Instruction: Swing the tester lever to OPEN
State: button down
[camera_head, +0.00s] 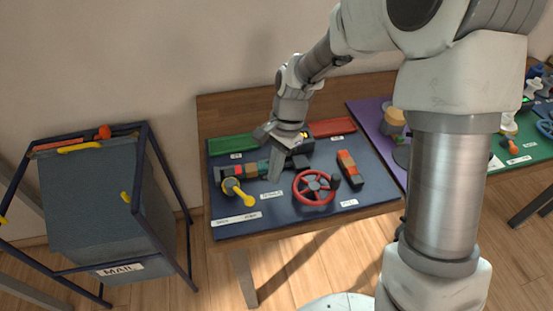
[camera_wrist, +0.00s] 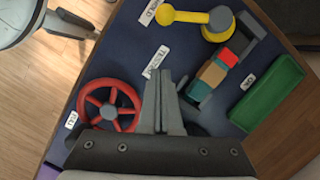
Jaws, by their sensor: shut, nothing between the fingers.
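The yellow lever (camera_head: 240,193) is on the front left of the dark blue board, with a round hub and a knob pointing to the front right. In the wrist view the lever (camera_wrist: 190,16) is at the top, its knob to the left of the hub. A label (camera_wrist: 148,13) lies by the knob; its word is too small to read surely. My gripper (camera_head: 274,178) is shut and empty, pointing down over the board between the lever and the red wheel. Its fingertips (camera_wrist: 163,76) are apart from the lever. A "TESTER" label (camera_wrist: 157,62) lies just past them.
A red handwheel (camera_head: 316,200) stands right of my gripper. A row of coloured blocks (camera_wrist: 212,74) sits in a dark fixture behind the lever. A green tray (camera_head: 232,144) and a red tray (camera_head: 333,128) lie at the back. A grey MAIL bin (camera_head: 95,210) stands left of the table.

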aim_at(238, 191)
jog(key=x, duration=0.3)
jog(key=shift+s+a+f, duration=0.1)
jog(key=shift+s+a, duration=0.1)
jog(key=shift+a, duration=0.05)
jog(key=shift+s+a+r+b, duration=0.3)
jog(key=shift+s+a+r, duration=0.1)
jog(key=shift+s+a, duration=0.45)
jog(key=shift+s+a+r, duration=0.1)
jog(key=shift+s+a, duration=0.2)
jog(key=shift+s, duration=0.05)
